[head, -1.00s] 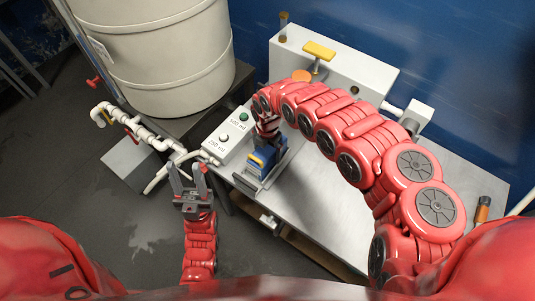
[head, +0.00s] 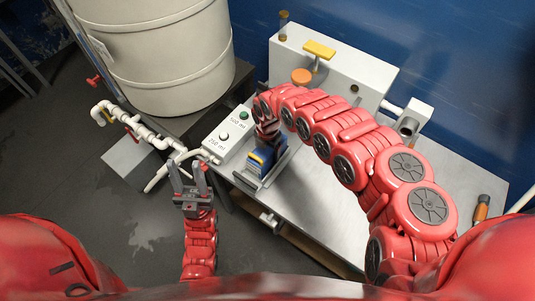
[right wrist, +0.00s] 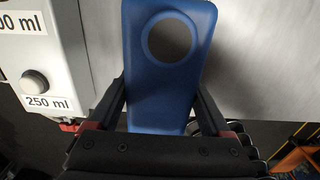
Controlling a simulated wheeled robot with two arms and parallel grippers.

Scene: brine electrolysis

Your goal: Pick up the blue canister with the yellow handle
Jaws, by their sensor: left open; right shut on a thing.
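The blue canister (head: 260,159) with a yellow part along its upper edge stands in a grey tray-like holder (head: 272,176) at the left end of the metal bench. My right gripper (head: 266,138) reaches down onto it from above and is shut on it. In the right wrist view the canister (right wrist: 162,85) shows its blue face with a round opening near the far end, between the two dark fingers. My left gripper (head: 187,172) is open and empty, left of the bench, over the floor.
A white box (head: 229,135) with buttons labelled 100 ml and 250 ml stands just left of the canister. A big cream tank (head: 155,55) is behind it. A grey machine (head: 345,75) with a yellow handle stands at the bench's back. The bench front is clear.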

